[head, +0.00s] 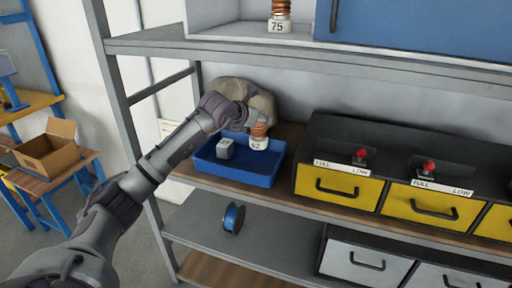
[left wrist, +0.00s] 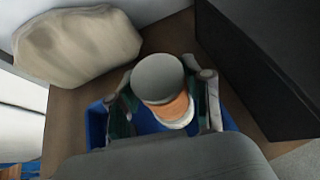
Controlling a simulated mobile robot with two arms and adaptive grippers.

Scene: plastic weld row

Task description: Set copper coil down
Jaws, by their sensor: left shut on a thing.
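The copper coil (head: 259,131) has orange windings and a white base marked 62. My left gripper (head: 252,116) is shut on it and holds it upright at the back right of the blue tray (head: 236,178). Whether its base touches the tray is hard to tell. In the left wrist view the coil (left wrist: 170,108) shows a round grey top between the two fingers, with part of the tray (left wrist: 97,125) below. My right gripper is in neither view.
A beige lumpy sack or stone (head: 262,102) lies behind. Yellow-drawer cabinets (head: 338,187) stand to the right. Another coil (head: 281,9) marked 75 is on the shelf above. A blue spool (head: 234,218) is below.

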